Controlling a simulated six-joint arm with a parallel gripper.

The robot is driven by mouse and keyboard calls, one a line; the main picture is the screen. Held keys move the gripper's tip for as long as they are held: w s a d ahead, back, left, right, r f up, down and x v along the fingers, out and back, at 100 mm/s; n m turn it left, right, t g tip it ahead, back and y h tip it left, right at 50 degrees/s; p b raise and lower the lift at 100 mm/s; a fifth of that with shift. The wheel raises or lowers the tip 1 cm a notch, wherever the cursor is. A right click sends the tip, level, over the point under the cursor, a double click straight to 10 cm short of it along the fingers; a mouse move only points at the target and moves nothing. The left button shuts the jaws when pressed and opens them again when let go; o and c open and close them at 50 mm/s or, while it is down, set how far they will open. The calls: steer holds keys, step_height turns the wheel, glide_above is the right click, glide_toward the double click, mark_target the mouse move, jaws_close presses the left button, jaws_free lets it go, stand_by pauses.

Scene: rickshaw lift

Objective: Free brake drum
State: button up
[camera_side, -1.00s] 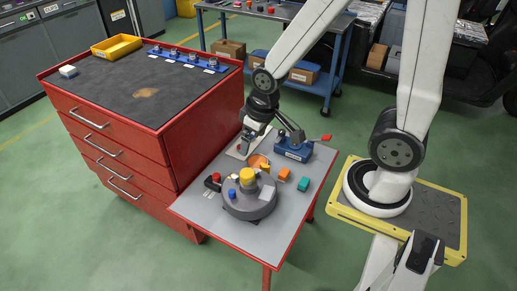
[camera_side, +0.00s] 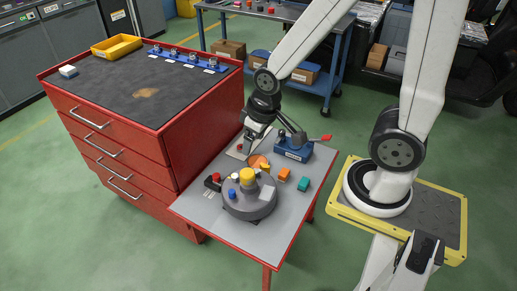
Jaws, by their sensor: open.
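The grey round brake drum (camera_side: 250,204) sits on the small grey-topped table with a red frame (camera_side: 229,228). A yellow cap (camera_side: 247,176) is at its middle, and a blue knob (camera_side: 232,193) and a white block (camera_side: 267,191) are on its top. My gripper (camera_side: 245,149) points down over the back of the table, behind the drum and apart from it. Its jaws are open, but they are small and partly hidden here. An orange round piece (camera_side: 257,161) lies just in front of the gripper.
A blue device with a red-tipped lever (camera_side: 295,150) stands right of my gripper. Orange (camera_side: 284,174) and teal (camera_side: 304,184) blocks lie right of the drum. A red-topped piece (camera_side: 215,179) is at its left. The red drawer cabinet (camera_side: 150,150) rises close on the left.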

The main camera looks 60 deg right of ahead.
steer(key=shift+w, duration=0.2)
steer(key=c, duration=0.7)
steer(key=shift+w+f+m, duration=0.15)
steer(key=shift+f+m, duration=0.05)
steer(key=shift+m, duration=0.3)
jaws_close()
steer(key=w+d+f+m+y, duration=0.2)
steer(key=w+d+f+m, duration=0.2)
steer(key=w+f+m, duration=1.05)
steer(key=d+f+m, duration=0.3)
steer(key=m, duration=0.3)
steer(key=w+d+f+m+t, duration=0.1)
steer(key=d+f+m, duration=0.2)
steer(key=m, duration=0.3)
steer(key=d+f+m+h, duration=0.1)
steer(key=d+f+m, duration=0.2)
steer(key=f+m, duration=0.2)
steer(key=shift+w+d+f+m+t, duration=0.1)
steer(key=shift+w+d+m+t, duration=0.15)
steer(key=shift+m, duration=0.2)
steer(key=shift+a, duration=0.1)
